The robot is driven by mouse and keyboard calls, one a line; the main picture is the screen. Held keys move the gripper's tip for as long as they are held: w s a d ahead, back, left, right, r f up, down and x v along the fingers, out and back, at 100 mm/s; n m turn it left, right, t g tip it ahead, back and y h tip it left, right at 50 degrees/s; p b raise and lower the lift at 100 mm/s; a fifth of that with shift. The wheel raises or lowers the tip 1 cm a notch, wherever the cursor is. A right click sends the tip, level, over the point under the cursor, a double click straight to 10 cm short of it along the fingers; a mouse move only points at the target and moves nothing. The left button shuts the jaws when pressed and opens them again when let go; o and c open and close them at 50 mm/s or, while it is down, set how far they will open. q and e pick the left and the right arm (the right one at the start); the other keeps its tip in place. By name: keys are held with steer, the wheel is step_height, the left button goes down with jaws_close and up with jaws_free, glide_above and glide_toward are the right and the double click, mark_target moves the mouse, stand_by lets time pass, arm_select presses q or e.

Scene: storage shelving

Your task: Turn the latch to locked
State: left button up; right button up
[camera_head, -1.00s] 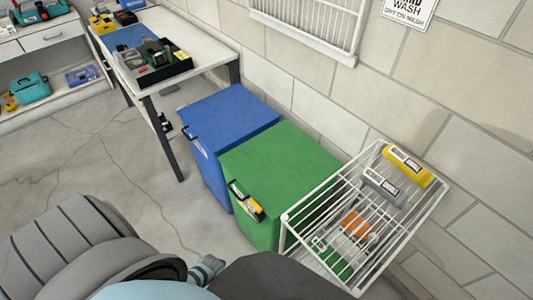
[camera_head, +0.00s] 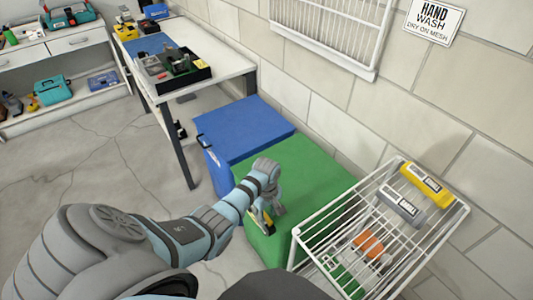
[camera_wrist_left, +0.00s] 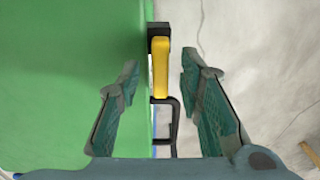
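The latch (camera_head: 262,224) has a yellow handle with black parts and sits on the front edge of the green box (camera_head: 310,178). My left gripper (camera_head: 272,210) is at that edge, partly covering the latch in the head view. In the left wrist view, the latch's yellow handle (camera_wrist_left: 160,72) and a black bracket (camera_wrist_left: 166,115) lie between the two fingers of my left gripper (camera_wrist_left: 158,62). The fingers are open, with a gap on both sides of the handle. My right gripper is not in view.
A blue box (camera_head: 240,130) stands beside the green one. A white wire basket (camera_head: 318,225) with bottles is close on the right. A table (camera_head: 215,60) with a black tray stands behind on the left. The concrete floor (camera_head: 90,165) is free at the left.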

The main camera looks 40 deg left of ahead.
arm_select(q)
steer(key=shift+f, duration=0.4)
steer(key=shift+c, duration=0.4)
jaws_close()
